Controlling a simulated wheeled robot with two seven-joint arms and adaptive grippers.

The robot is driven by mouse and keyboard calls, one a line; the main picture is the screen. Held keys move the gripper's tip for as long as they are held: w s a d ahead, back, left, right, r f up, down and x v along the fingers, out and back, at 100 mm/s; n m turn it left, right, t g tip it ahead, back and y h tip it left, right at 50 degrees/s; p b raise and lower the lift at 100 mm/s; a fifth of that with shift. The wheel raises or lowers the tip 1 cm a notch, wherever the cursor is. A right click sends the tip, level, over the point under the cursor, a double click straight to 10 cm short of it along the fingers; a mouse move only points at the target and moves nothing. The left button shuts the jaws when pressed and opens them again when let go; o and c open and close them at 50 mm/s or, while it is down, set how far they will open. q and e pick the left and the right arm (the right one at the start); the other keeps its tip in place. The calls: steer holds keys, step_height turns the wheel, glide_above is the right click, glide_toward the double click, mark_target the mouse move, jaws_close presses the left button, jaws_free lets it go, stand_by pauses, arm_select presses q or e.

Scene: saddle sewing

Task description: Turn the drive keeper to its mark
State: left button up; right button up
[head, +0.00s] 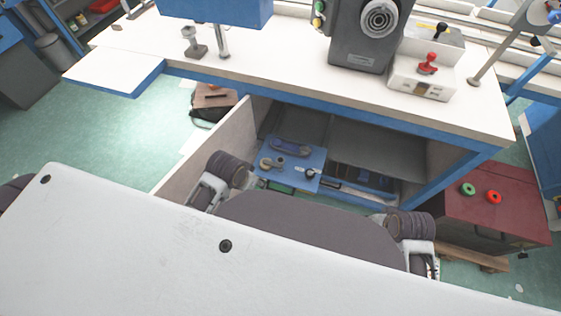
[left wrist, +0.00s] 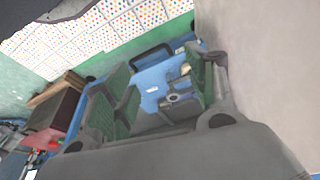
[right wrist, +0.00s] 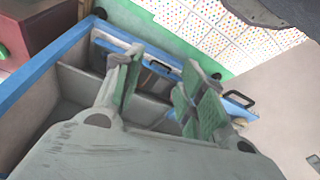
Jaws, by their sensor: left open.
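A blue panel (head: 300,160) lies in the open bay under the table. It bears a dark oblong part (head: 291,147), a round tan-grey part (head: 267,163) and a small black knob (head: 310,172). I cannot tell which is the drive keeper, and I see no clear mark. My left gripper (left wrist: 160,66) is open with green pads. Past its fingers, the left wrist view shows the blue panel (left wrist: 152,90) and a grey round fitting (left wrist: 174,99). My right gripper (right wrist: 163,68) is open and empty, above the bay.
The white table (head: 270,50) with its blue frame stands over the bay, carrying a grey machine (head: 362,40) and a box with a red lever (head: 427,65). A pale side wall (head: 215,140) bounds the bay at left. A dark red cabinet (head: 500,220) stands at right.

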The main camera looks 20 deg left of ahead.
arm_select(q)
steer(key=w+d+r+m+g+h+b, duration=0.1)
steer(key=w+d+r+m+b, duration=0.1)
steer(key=w+d+m, duration=0.55)
steer(key=w+a+r+g+y, duration=0.1)
steer(key=w+a+g, duration=0.1)
steer(key=w, duration=0.9)
steer(key=shift+a+n+y, duration=0.35)
steer(key=shift+y, duration=0.05)
arm_select(e)
steer(key=s+f, duration=0.3)
steer(key=f, duration=1.3)
steer(key=s+f+g, duration=0.1)
steer(key=s+f, duration=0.2)
steer(key=f, duration=1.4)
steer(key=shift+s+d, duration=0.4)
steer(key=shift+d, duration=0.05)
arm_select(q)
steer(key=shift+f, duration=0.1)
arm_select(e)
steer(key=shift+r, duration=0.1)
